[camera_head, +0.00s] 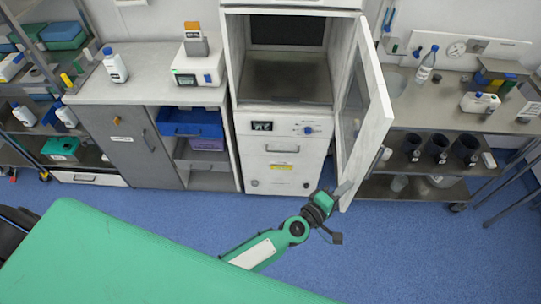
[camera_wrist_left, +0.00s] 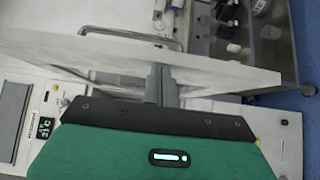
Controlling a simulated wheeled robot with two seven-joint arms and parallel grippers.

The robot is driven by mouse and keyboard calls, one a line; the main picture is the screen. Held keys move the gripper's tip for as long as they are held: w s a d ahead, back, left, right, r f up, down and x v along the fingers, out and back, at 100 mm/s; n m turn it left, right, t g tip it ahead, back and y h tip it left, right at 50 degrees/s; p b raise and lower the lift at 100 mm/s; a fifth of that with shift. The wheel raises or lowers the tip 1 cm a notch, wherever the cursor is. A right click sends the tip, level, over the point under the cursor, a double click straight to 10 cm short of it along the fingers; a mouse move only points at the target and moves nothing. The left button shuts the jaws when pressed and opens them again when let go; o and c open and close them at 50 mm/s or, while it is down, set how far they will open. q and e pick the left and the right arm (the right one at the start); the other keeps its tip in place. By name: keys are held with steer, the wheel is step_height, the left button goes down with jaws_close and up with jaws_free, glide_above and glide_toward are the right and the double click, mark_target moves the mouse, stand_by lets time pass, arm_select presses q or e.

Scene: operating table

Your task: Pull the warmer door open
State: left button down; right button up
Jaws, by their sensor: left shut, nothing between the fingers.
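The warmer (camera_head: 283,150) stands against the back wall, its chamber (camera_head: 285,80) open to view and looking empty. Its white-framed glass door (camera_head: 368,120) is swung out wide to the right. My left gripper (camera_head: 343,189) is at the lower part of the door, near its free edge. In the left wrist view the shut fingers (camera_wrist_left: 160,85) reach the white door panel (camera_wrist_left: 95,58), on the side facing the warmer front; nothing is between them. Whether they touch the door I cannot tell. The metal door handle (camera_wrist_left: 130,37) shows beyond the panel. My right gripper is out of view.
A green-covered table (camera_head: 130,260) fills the front left. A counter with cabinets (camera_head: 145,90) stands left of the warmer. A steel shelf with dark cups (camera_head: 435,165) and a bottle (camera_head: 427,65) stands right, behind the door. The blue floor (camera_head: 420,250) at right is clear.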

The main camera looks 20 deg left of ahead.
arm_select(q)
steer(key=w+d, duration=0.1)
steer(key=d, duration=0.7)
steer(key=shift+w+d, duration=0.2)
steer(key=shift+w, duration=0.2)
steer(key=shift+a, duration=0.1)
